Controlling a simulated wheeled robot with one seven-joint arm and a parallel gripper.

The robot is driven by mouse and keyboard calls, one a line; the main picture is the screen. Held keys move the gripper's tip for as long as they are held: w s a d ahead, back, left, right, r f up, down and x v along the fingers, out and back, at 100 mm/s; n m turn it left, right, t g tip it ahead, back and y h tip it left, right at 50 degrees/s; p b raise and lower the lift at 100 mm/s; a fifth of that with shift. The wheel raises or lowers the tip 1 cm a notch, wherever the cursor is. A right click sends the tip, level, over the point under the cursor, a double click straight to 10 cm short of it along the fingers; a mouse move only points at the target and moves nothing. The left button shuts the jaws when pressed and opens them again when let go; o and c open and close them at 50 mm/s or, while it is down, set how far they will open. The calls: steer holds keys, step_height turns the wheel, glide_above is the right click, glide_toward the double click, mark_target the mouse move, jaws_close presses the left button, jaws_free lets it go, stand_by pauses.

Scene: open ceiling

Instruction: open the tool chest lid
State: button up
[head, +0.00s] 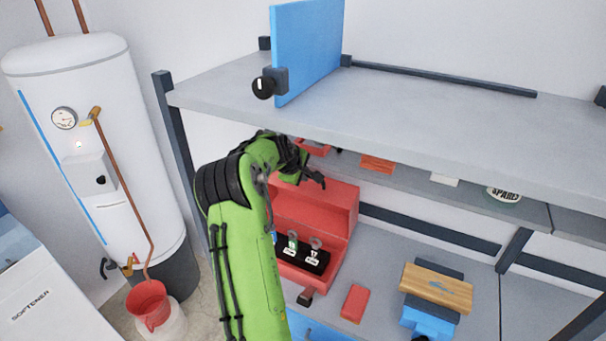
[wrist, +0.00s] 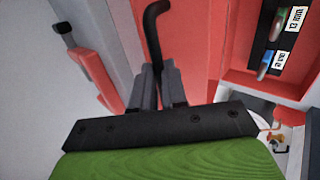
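The red tool chest (head: 305,277) sits on the lower shelf with its inside showing. Its lid (head: 322,207) stands raised at the back. A black tray (head: 318,262) with labelled small tools lies inside the chest. My gripper (head: 317,178) is at the top of the raised lid, partly hidden by my arm. In the wrist view, its fingers (wrist: 158,80) are close together around a thin black bent handle (wrist: 152,28), in front of the red lid (wrist: 195,45). The handle's lower end is hidden between the fingers.
A grey upper shelf (head: 420,110) with a blue panel (head: 308,50) overhangs the chest. A red block (head: 354,303) and a wooden block (head: 437,287) lie to its right. A white tank (head: 90,150) and a red bucket (head: 148,303) stand left.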

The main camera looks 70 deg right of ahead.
steer(key=o, duration=0.4)
steer(key=shift+o, duration=0.2)
steer(key=shift+w+a+r, duration=0.1)
steer(key=shift+a+r, duration=0.15)
steer(key=w+a+r+b, duration=0.1)
steer(key=w+a+b, duration=0.1)
steer(key=a, duration=1.1)
steer(key=shift+a+r+b, duration=0.2)
steer(key=shift+r+b, duration=0.2)
steer(key=shift+b, duration=0.4)
steer(key=shift+c, duration=0.2)
